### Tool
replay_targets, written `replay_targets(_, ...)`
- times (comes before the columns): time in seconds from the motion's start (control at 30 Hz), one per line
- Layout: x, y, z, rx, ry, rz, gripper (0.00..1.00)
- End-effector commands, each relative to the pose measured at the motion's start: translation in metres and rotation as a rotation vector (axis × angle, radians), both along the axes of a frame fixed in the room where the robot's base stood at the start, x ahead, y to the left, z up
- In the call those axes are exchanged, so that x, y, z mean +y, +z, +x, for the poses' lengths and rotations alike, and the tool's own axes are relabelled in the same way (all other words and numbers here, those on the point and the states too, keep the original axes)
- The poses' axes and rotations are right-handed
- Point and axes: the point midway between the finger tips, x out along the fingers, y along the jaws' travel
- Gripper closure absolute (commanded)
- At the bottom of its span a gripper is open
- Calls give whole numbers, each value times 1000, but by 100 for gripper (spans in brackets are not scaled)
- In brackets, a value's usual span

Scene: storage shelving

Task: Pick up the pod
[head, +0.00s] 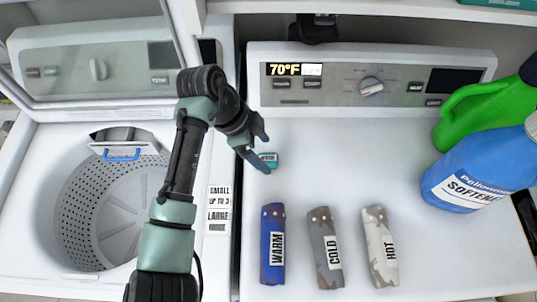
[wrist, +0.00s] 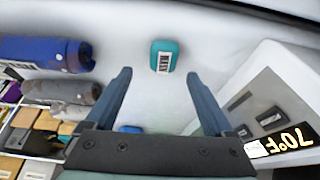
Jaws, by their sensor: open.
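The pod is a small teal block with a white label (head: 268,159), lying on the white machine top below the control panel. In the wrist view the pod (wrist: 166,56) sits just past my fingertips, roughly centred between them. My gripper (head: 266,154) is open and empty, its two fingers apart on either side of the pod in the head view. In the wrist view my gripper (wrist: 159,76) shows both blue-grey fingers spread, with nothing between the tips. I cannot tell the exact height of the fingertips above the surface.
A blue softener jug (head: 475,175) and a green jug (head: 480,110) are at right. The control panel (head: 370,80) rises behind; the open washer drum (head: 110,205) is at left.

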Motion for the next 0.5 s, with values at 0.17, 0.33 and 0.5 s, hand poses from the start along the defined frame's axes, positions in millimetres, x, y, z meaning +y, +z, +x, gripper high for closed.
replay_targets(0.17, -11, -23, 3, 4, 0, 1, 12)
replay_targets(0.33, -15, -35, 4, 0, 0, 1, 12)
replay_targets(0.5, -15, -36, 4, -1, 0, 1, 12)
